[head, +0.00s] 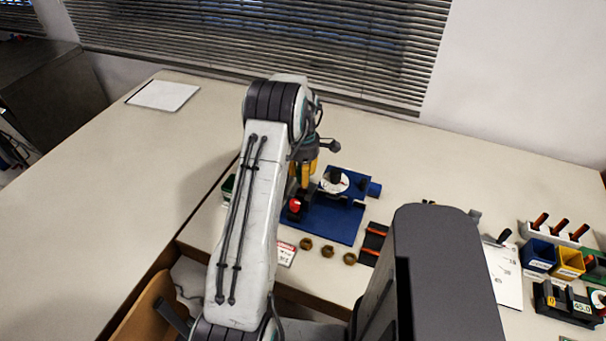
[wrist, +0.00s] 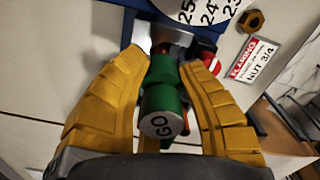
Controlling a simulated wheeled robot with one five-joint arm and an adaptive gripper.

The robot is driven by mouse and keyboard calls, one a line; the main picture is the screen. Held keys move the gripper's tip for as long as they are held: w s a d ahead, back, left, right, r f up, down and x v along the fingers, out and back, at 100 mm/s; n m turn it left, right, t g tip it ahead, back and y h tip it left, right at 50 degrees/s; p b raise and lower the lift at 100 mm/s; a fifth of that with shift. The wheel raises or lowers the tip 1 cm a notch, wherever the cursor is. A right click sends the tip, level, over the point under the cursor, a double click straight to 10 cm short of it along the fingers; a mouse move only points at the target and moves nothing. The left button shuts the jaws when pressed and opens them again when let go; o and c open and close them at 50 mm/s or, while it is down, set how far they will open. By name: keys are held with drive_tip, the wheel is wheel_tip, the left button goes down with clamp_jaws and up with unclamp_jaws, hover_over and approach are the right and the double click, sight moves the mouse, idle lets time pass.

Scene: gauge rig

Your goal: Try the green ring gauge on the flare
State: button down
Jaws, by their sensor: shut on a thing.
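My gripper (wrist: 166,68) has its two yellow fingers closed around a green gauge (wrist: 165,92) with a grey end face marked GO. The gauge's far end points at a pale metal block on the blue rig (wrist: 205,22); whether it touches is hidden. The flare cannot be made out behind the gauge and fingers. In the head view my gripper (head: 303,175) is low over the left part of the blue rig (head: 335,222), by a red knob (head: 295,205). The gauge is not clear there.
A white dial (head: 335,181) stands on the rig's back. Several brass nuts (head: 328,251) and a red-and-white card (head: 286,253) lie in front. A dark holder with orange strips (head: 374,243) is to the right. Bins (head: 568,262) and racks stand far right. The table's left is mostly clear.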

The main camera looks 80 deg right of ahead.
drive_tip(key=shift+f+b, duration=0.9)
drive_tip(key=shift+f, duration=0.3)
idle(0.7)
drive_tip(key=shift+r, duration=0.2)
idle(0.8)
